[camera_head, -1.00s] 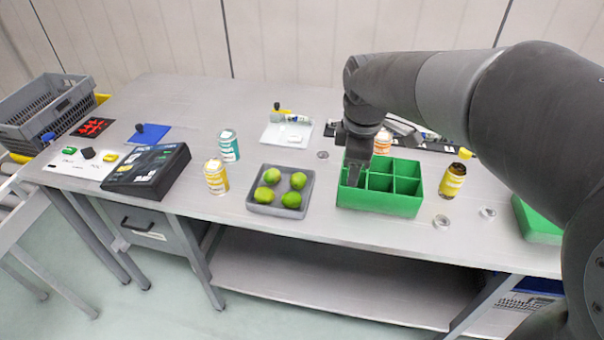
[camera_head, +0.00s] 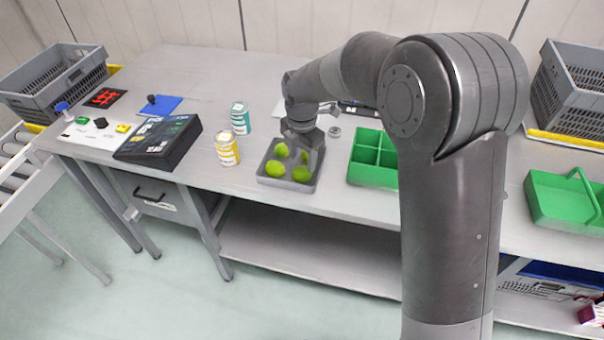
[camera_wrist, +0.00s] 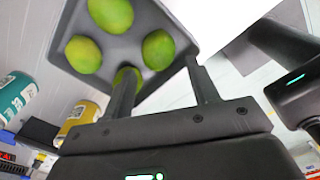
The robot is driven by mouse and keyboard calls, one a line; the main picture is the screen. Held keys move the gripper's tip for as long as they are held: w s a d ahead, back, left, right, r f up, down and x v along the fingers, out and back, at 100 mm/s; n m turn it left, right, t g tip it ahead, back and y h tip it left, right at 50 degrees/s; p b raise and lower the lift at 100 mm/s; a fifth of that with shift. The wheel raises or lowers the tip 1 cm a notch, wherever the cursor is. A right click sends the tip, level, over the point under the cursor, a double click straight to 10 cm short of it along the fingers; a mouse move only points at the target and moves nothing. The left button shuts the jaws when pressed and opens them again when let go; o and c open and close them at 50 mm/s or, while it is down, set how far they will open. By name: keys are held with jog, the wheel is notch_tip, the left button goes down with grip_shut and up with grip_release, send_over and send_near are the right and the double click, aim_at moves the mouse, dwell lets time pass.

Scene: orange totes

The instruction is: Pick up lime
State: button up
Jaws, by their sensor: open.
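Several green limes lie in a square dark grey tray (camera_head: 269,183). In the head view one lime (camera_head: 282,150) is at the back left, one (camera_head: 275,168) at the front left and one (camera_head: 301,174) at the front right. My gripper (camera_head: 308,155) is low over the tray's back right and hides most of the lime there. In the wrist view my gripper (camera_wrist: 160,68) is open, its fingers apart and reaching the tray. One lime (camera_wrist: 128,76) is partly hidden behind the left finger; another (camera_wrist: 158,49) lies just beyond the gap. Contact cannot be told.
A yellow-labelled can (camera_head: 227,149) and a teal can (camera_head: 240,118) stand left of the tray. A green divided box (camera_head: 372,176) stands to its right, partly hidden by my arm. A black case (camera_head: 158,140) lies farther left.

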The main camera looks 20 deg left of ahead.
aim_at(302, 168)
notch_tip(302, 168, down, 6)
jog(key=shift+w+r, duration=0.1)
jog(key=shift+w, duration=0.05)
dwell(0.3)
jog(key=c, duration=0.7)
